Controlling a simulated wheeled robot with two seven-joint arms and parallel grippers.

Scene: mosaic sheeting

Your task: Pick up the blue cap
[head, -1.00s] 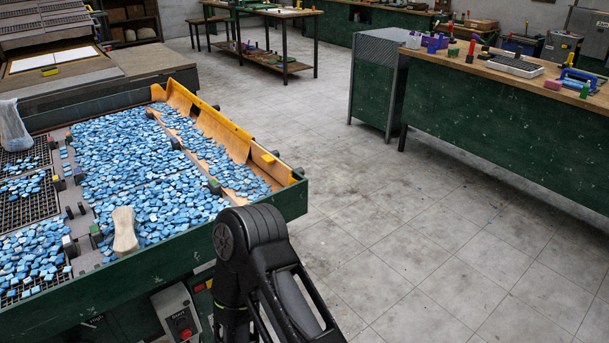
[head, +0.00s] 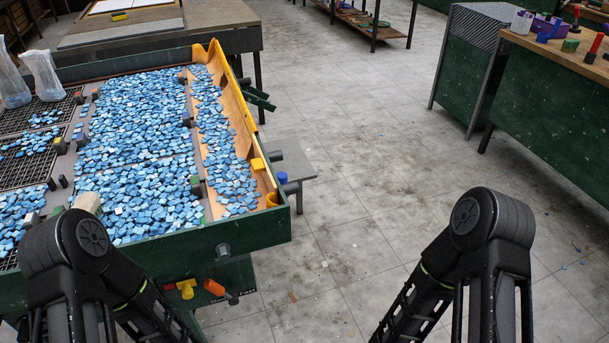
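A small blue round piece (head: 281,177), which looks like the blue cap, is at the right side of the green sorting table, by a small grey side shelf (head: 305,172). It is too small to tell exactly what it rests on. My two black arms rise from the bottom of the head view, one at the left and one right of centre. Both grippers are out of the picture, so nothing shows of their fingers. Both visible arm parts are well apart from the blue piece.
The green table (head: 250,232) holds many blue mosaic tiles (head: 130,150) and has a yellow-orange side wall (head: 238,115). Yellow and orange handles (head: 213,287) stick out of its front. A green workbench (head: 545,125) stands at the right. Grey floor (head: 365,195) between them is open.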

